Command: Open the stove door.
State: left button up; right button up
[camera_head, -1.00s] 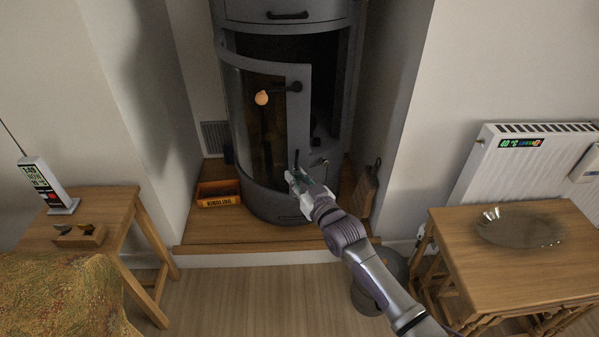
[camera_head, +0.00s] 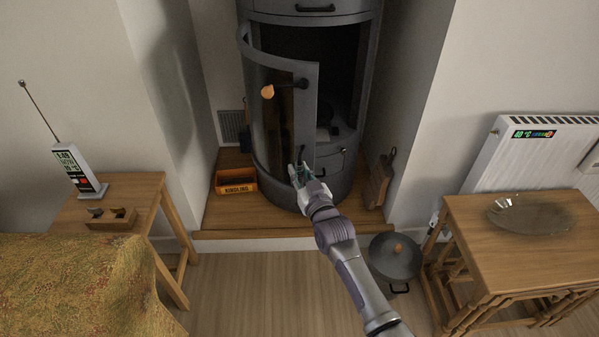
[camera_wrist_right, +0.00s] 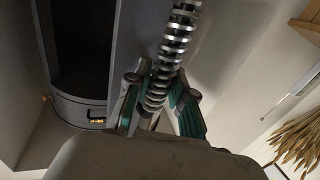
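The dark grey stove (camera_head: 350,170) stands in the alcove. Its curved glass door (camera_head: 285,115) is hinged at the left and stands partly open, with the dark inside showing at right. My right gripper (camera_head: 299,172) is at the lower right edge of the door. In the right wrist view, the coiled metal door handle (camera_wrist_right: 172,50) runs between the fingers of my right gripper (camera_wrist_right: 160,85), which appear closed on it. The gripper partly hides the handle in the head view. My left gripper is out of view.
A kindling box (camera_head: 236,182) sits left of the stove on the wooden hearth (camera_head: 225,215). A lidded pot (camera_head: 394,262) stands on the floor at right. Wooden tables stand at left (camera_head: 140,188) and right (camera_head: 470,225). The floor in front is clear.

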jog(key=o, duration=0.4)
jog(key=shift+w+r, duration=0.1)
jog(key=shift+s, duration=0.25)
jog(key=v, duration=1.1)
jog(key=shift+s, duration=0.3)
jog(key=shift+d, duration=0.1)
